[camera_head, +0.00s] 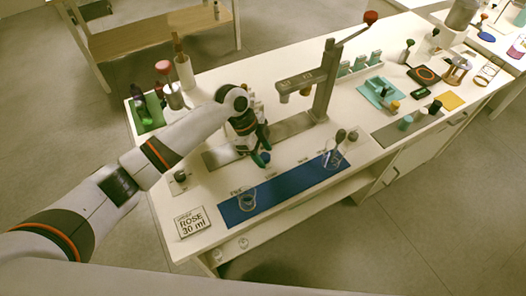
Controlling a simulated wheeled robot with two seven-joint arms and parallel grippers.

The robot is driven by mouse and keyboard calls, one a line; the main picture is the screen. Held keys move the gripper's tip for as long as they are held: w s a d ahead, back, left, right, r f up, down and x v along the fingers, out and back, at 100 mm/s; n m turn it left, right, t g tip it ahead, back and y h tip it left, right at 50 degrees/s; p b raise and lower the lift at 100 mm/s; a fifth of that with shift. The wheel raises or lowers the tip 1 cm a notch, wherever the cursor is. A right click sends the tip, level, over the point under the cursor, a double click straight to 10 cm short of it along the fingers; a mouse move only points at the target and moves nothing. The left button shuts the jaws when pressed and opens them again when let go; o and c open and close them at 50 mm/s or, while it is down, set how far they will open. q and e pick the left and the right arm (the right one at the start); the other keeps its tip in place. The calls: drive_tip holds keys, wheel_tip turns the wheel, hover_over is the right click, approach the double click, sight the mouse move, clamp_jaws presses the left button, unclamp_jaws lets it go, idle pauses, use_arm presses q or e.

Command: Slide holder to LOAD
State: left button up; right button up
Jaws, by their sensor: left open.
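My left arm comes in from the left, and my left gripper (259,157) is over the bench in front of the tall press stand (326,82). Its dark green-tipped fingers point down, open. A grey metal track (292,127) runs along the bench under the stand, and the gripper covers part of its left half. A small pale part at the gripper may be the holder, but the wrist and fingers hide most of it, so I cannot tell its exact place. No LOAD label is readable at this size. My right gripper does not show.
A blue mat (285,190) in front bears a small glass (247,201) at left and a beaker with dark-tipped sticks (333,158) at right. A green tray (148,112) with bottles is at the back left.

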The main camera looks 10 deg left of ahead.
use_arm(q)
drive_tip(key=b+v, duration=0.1)
drive_tip(key=v, duration=1)
drive_tip(key=shift+r, duration=0.3)
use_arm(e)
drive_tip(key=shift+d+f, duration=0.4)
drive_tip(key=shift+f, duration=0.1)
use_arm(q)
drive_tip(key=shift+f, duration=0.1)
